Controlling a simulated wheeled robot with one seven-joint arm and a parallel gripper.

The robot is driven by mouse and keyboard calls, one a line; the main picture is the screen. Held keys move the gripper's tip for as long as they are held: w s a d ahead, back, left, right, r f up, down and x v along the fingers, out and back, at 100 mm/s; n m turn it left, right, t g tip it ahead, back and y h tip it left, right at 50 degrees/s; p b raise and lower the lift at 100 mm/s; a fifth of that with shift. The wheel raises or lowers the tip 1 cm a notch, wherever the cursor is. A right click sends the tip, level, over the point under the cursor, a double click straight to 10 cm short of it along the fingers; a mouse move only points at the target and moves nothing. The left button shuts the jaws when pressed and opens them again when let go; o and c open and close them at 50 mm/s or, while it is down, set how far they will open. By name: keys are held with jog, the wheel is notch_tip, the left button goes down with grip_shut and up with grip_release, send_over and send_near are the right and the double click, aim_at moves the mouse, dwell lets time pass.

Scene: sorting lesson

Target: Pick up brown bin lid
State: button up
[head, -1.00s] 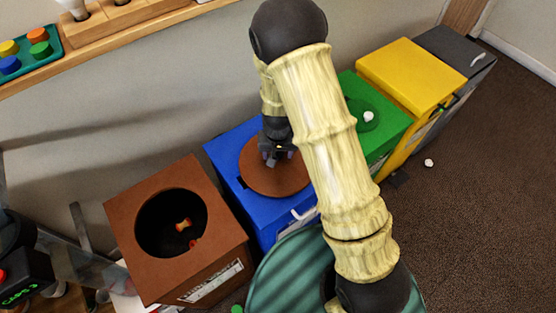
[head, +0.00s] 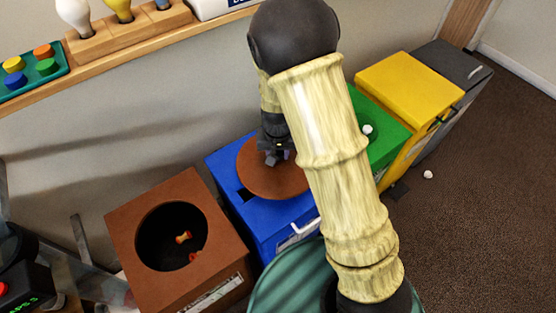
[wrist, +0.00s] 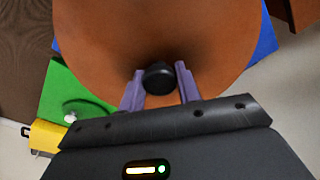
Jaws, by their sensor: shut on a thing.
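The brown bin lid (head: 268,184) is a round disc over the top of the blue bin (head: 262,217). My gripper (head: 277,155) is above the lid, at its middle. In the wrist view the lid (wrist: 150,30) fills the upper middle, and its black knob (wrist: 158,78) sits between the two purple fingers of my gripper (wrist: 159,88). The fingers are shut on the knob. The brown bin (head: 180,275) stands to the left with its round hole open, and a few small orange items (head: 184,238) show inside. I cannot tell whether the lid touches the blue bin.
A green bin (head: 385,135), a yellow bin (head: 410,85) and a dark grey bin (head: 450,70) stand in a row to the right. A small white ball (head: 428,174) lies on the carpet. A wooden shelf (head: 120,52) runs along the wall at upper left.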

jog(key=shift+r, duration=1.45)
jog(key=shift+d, duration=0.1)
jog(key=w+d+f, duration=0.2)
jog(key=d, duration=0.4)
jog(key=w+d+f, duration=0.2)
jog(key=d+f, duration=0.1)
jog(key=d, duration=0.4)
jog(key=shift+d, duration=0.2)
jog(key=shift+d+f, duration=0.1)
